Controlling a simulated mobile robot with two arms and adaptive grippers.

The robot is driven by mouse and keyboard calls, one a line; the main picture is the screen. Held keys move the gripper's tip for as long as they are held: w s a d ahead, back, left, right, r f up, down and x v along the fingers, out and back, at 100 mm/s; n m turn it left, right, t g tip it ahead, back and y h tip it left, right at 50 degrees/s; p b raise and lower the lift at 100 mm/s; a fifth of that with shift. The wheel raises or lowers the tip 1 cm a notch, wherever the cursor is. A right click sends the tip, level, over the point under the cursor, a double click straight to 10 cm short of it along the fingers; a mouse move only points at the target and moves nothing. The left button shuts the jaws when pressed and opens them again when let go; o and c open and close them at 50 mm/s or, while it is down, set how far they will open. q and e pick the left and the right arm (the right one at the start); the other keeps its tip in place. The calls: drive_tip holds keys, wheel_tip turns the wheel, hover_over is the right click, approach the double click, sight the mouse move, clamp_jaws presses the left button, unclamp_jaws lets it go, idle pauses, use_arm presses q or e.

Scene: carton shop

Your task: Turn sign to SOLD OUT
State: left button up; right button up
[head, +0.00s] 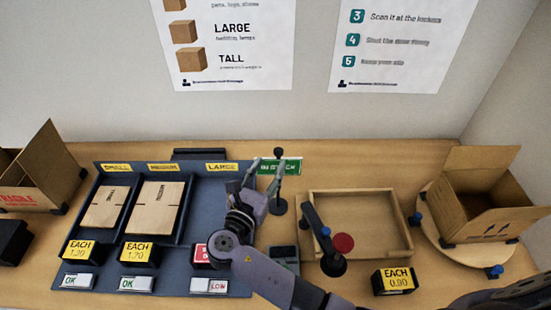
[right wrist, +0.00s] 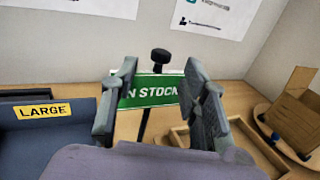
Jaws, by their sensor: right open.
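The sign is a green plate reading "IN STOCK" (head: 292,166), mounted on a dark stand with a round knob on top, behind the right side of the grey tray. It also shows in the right wrist view (right wrist: 152,94), where part of its lettering is covered by a finger. My right gripper (head: 262,172) is open at the sign, its fingers pointing toward it. In the right wrist view the fingers (right wrist: 160,68) stand to the left and right of the plate, overlapping its ends. I cannot tell whether they touch it. My left gripper is not in view.
A grey tray (head: 180,268) with flat cartons, price blocks and OK/LOW tags lies left of my right arm. A wooden tray (head: 400,222) with a dark post before it stands right. An open carton (head: 478,205) sits on a round board. Posters hang on the wall.

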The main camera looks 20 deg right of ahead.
sight(277, 155)
drive_tip(key=b+x, duration=0.1)
drive_tip(key=x, duration=0.3)
drive_tip(key=shift+w+d+f, duration=0.1)
drive_tip(key=shift+d, duration=0.15)
drive_tip(key=shift+w+d+b, duration=0.3)
drive_tip(key=shift+w, duration=0.2)
drive_tip(key=shift+c, duration=0.3)
drive_tip(key=c, duration=0.7)
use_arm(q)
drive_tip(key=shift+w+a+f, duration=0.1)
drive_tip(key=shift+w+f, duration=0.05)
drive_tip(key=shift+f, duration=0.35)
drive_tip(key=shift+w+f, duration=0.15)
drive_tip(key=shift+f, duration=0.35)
use_arm(e)
clamp_jaws()
